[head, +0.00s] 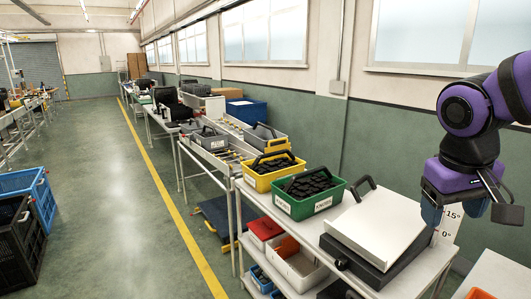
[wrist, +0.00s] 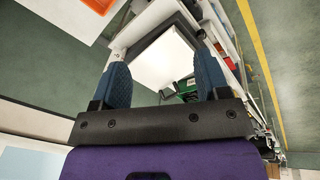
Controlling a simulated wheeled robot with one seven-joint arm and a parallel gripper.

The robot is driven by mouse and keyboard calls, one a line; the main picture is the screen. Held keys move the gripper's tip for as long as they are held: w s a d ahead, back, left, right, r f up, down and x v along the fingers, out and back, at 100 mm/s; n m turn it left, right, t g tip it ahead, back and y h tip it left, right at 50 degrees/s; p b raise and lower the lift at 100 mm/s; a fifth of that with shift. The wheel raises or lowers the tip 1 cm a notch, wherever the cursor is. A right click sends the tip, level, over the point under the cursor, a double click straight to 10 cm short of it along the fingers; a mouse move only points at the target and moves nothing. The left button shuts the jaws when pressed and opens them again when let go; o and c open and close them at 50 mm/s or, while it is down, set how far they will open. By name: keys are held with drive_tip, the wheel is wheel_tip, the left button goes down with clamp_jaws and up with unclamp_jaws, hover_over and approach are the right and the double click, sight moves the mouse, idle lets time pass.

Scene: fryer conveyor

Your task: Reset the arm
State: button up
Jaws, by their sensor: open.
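My purple and black arm hangs at the right of the head view. My gripper (head: 432,214) points down, with a blue finger showing beside the white sign with "15°" and "0°" (head: 449,225). In the wrist view my gripper (wrist: 162,62) has its two blue fingers spread apart with nothing between them. Beyond them lies the white sloped panel (wrist: 163,57) on a dark base, which also shows on the table in the head view (head: 378,228). The gripper appears apart from it.
A green bin of dark pieces (head: 318,207) and a yellow bin (head: 257,181) stand left of the panel. Lower shelf bins include a white one (head: 300,281). Blue (head: 38,182) and black crates (head: 38,238) stand at far left. The floor aisle between is clear.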

drive_tip(key=s+r+t+y, duration=0.2)
drive_tip(key=s+r+t, duration=0.1)
drive_tip(key=s, duration=0.5)
drive_tip(key=shift+r+t, duration=0.4)
drive_tip(key=shift+r, duration=0.2)
